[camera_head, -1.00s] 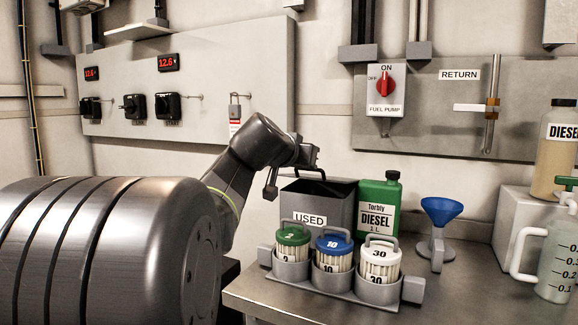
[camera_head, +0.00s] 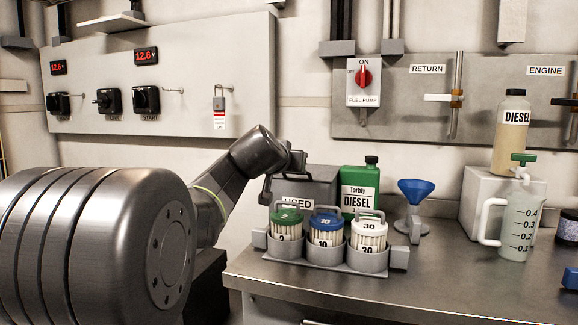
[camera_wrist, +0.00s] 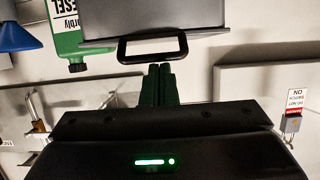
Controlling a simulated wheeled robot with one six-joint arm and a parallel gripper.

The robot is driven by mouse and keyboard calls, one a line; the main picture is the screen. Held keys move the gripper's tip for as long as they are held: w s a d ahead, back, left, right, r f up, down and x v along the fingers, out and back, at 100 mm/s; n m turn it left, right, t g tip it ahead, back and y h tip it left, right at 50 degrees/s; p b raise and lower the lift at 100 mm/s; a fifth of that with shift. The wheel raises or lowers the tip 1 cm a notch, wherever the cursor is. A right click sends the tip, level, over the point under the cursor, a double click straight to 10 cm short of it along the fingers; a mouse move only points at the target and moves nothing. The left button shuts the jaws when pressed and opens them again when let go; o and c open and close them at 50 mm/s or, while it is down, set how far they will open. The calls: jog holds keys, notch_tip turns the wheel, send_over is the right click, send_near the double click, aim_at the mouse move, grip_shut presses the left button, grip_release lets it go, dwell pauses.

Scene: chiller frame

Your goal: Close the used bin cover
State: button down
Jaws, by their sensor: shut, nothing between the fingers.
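The grey used bin (camera_head: 310,192) stands at the back left of the bench, with its "USED" label partly hidden by the filter holder. Its grey cover (camera_head: 306,172) now lies over the top, and the dark inside no longer shows. I cannot tell whether it sits fully flush. In the wrist view the cover (camera_wrist: 150,18) is at the top, with its black loop handle (camera_wrist: 152,48) on the near edge. My gripper (camera_wrist: 159,70) is shut and empty, its fingertips close to the handle; contact is unclear. In the head view my wrist is just left of the bin.
A holder (camera_head: 325,260) with green, blue and white filters stands in front of the bin. A green diesel bottle (camera_head: 360,185) is close on its right, then a blue funnel (camera_head: 415,188). A padlock (camera_head: 219,103) hangs on the wall panel. The front bench top is clear.

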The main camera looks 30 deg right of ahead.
jog(key=shift+f+g, duration=0.3)
jog(key=shift+f, duration=0.6)
notch_tip(320, 180, up, 6)
jog(key=p, duration=0.4)
jog(key=s+a+f+b, duration=0.1)
jog(key=s+a, duration=0.5)
jog(key=shift+a+f, duration=0.35)
jog(key=shift+a, duration=0.05)
jog(key=shift+d, duration=0.1)
jog(key=r+b+x, duration=0.1)
jog(key=x, duration=0.8)
jog(key=shift+w+d+r+b, duration=0.2)
jog(key=shift+w+d+b, duration=0.05)
jog(key=shift+w+b, duration=0.1)
jog(key=shift+a, duration=0.15)
